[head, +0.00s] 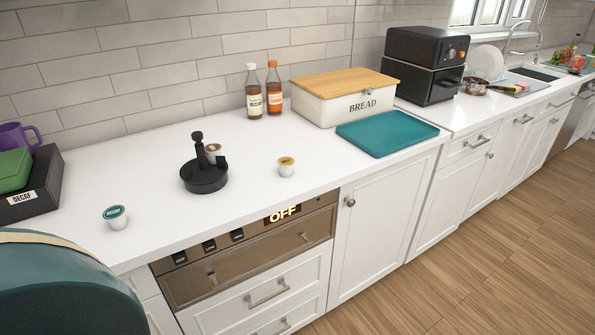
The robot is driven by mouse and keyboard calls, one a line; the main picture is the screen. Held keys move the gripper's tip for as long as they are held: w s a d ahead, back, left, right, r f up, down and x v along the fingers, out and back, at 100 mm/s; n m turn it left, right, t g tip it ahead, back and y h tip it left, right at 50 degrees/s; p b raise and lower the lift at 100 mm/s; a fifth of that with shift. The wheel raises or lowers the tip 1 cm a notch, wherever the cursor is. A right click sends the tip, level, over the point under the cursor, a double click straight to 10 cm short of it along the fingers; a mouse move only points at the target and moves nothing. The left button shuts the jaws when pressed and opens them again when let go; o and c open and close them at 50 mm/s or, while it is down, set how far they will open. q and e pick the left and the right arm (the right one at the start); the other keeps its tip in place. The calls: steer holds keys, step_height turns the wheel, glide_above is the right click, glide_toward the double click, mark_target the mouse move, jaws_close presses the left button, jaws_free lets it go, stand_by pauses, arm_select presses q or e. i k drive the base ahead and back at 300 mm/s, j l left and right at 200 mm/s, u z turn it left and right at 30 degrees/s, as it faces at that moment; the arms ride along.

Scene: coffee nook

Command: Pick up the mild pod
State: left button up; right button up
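No pod carries a label that I can read as mild. A white pod with a yellow-gold lid (286,166) stands alone on the white counter (240,128), near its front edge; its lettering is too small to read. A white pod with a dark green lid (115,217) stands at the left and reads DECAF. Another pod with a brownish lid (213,150) sits in the black pod holder (204,182); its label is unreadable. Neither of my grippers is in view.
A black box marked DECAF (32,193) holds a green block (13,170) and a purple mug (17,136) at the left. Two bottles (254,94) (273,92), a bread box (338,106) and a teal tray (387,133) stand right. The oven panel (284,212) reads OFF.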

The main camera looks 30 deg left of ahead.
mark_target(285, 164)
steer(key=l+u, duration=0.15)
steer(key=u, duration=0.25)
steer(key=l+u, duration=0.15)
steer(key=u, duration=0.25)
steer(key=l+u, duration=0.1)
steer(key=u, duration=0.35)
steer(key=k, duration=0.05)
